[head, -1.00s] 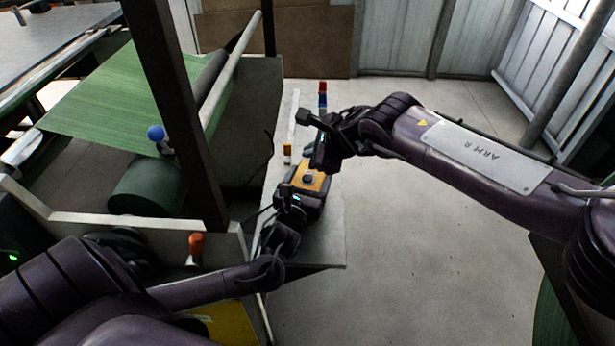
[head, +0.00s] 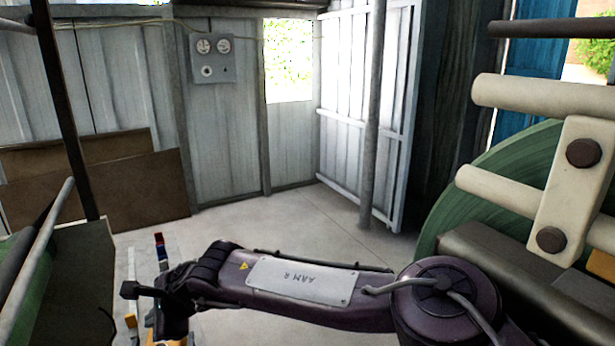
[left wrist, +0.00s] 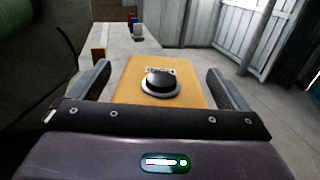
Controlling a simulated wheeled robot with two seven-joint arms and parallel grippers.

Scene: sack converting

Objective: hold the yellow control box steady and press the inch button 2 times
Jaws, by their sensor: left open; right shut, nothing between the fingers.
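The yellow control box (left wrist: 190,94) stands between the two fingers of my left gripper (left wrist: 160,74) in the left wrist view. That gripper is open, with one finger on each side of the box; I cannot tell whether either touches it. A round dark button (left wrist: 160,82) sits on the box's top face, with a small label behind it too small to read. In the head view only a sliver of the box shows at the bottom edge, and my left gripper is out of frame. My right gripper (head: 172,326) is shut and empty at the bottom left, partly cut off, close to the box.
A red and blue item (head: 160,241) and a small orange block (head: 131,321) stand on the narrow bench behind. A large green roll (head: 492,190) in a pale frame is at the right. A grey panel (head: 213,70) hangs on the wall. The floor between is clear.

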